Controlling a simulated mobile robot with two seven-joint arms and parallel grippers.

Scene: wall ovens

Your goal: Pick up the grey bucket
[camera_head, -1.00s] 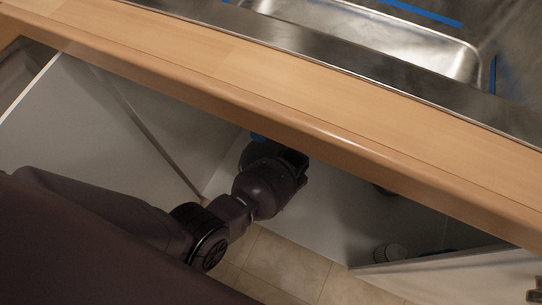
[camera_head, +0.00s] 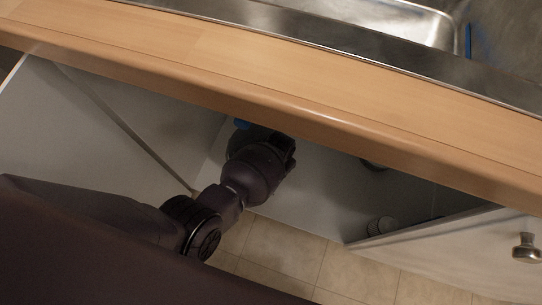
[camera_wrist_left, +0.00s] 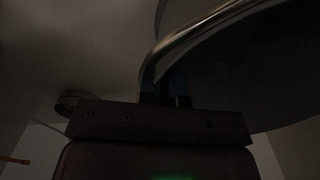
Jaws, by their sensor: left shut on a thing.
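In the left wrist view, the grey bucket (camera_wrist_left: 255,75) fills the upper right as a dark rounded shape with a shiny curved rim. My left gripper (camera_wrist_left: 167,92) is shut on this rim; its bluish fingers meet the rim's lower left end. In the head view, my left arm reaches under the countertop into the open cabinet. There the bucket cannot be made out behind my wrist and the counter edge, and the fingertips are not clear. The wrist picture is very dark. My right gripper is in neither view.
The wooden countertop (camera_head: 270,85) with a steel sink (camera_head: 390,22) overhangs the cabinet. An open door with a knob (camera_head: 525,248) stands at the right. A small ribbed cylinder (camera_head: 380,226) sits low in the cabinet. A pale panel (camera_head: 90,125) bounds the left; tiled floor (camera_head: 285,250) lies below.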

